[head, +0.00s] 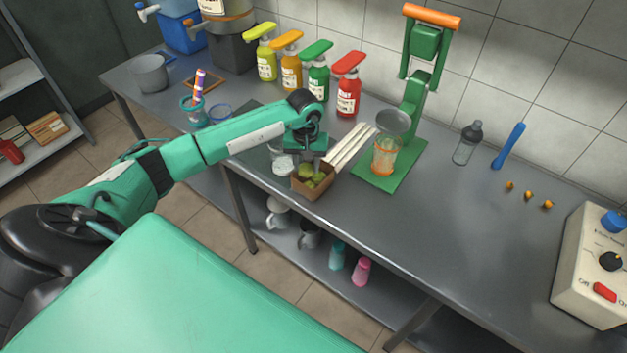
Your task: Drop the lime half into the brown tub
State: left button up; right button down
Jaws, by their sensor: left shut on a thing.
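The brown tub (318,191) is a small open box near the front edge of the grey table. My left gripper (307,160) points down right above the tub, its fingertips at or just over the rim. It is shut on a green lime half (305,171), partly hidden by the fingers. Other green lime pieces (319,178) show inside the tub. I cannot tell whether the held half touches them. My right gripper is not in view.
White sticks (350,146) lie just behind the tub. A green press (411,118) with a glass (385,158) stands to the right. A clear container (281,158) is close on the left. Several pump bottles (348,96) stand behind.

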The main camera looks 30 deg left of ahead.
pick_arm(q)
jog(key=o, duration=1.1)
jog(key=shift+r, duration=0.2)
jog(key=shift+r+b, duration=1.65)
jog(key=shift+r, duration=5.05)
